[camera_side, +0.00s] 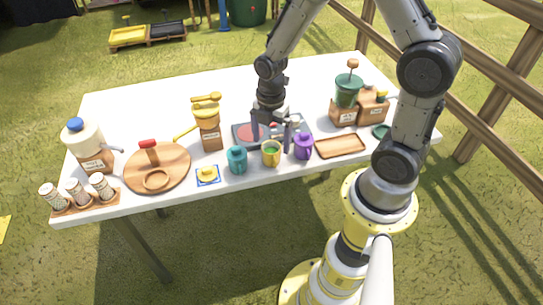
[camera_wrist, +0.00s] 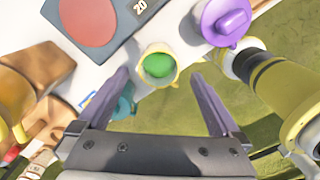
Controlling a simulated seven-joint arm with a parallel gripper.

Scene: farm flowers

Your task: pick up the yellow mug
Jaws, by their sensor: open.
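The yellow mug (camera_side: 271,158) stands upright near the front edge of the white table, with something green inside. In the wrist view the yellow mug (camera_wrist: 147,74) sits at upper middle, between and a little beyond my fingertips. My gripper (camera_side: 271,139) is open and empty, pointing down just above and behind the mug. In the wrist view both fingers of my gripper (camera_wrist: 159,78) are spread wide, with a gap on each side of the mug. I cannot tell the exact height of the fingertips over it.
A teal lidded mug (camera_side: 237,160) stands close on the left, a purple lidded mug (camera_side: 303,146) close on the right. A scale with a red disc (camera_side: 243,133) lies behind. A wooden tray (camera_side: 340,146) is farther right; a blue-edged card with a yellow item (camera_side: 207,175) lies left.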

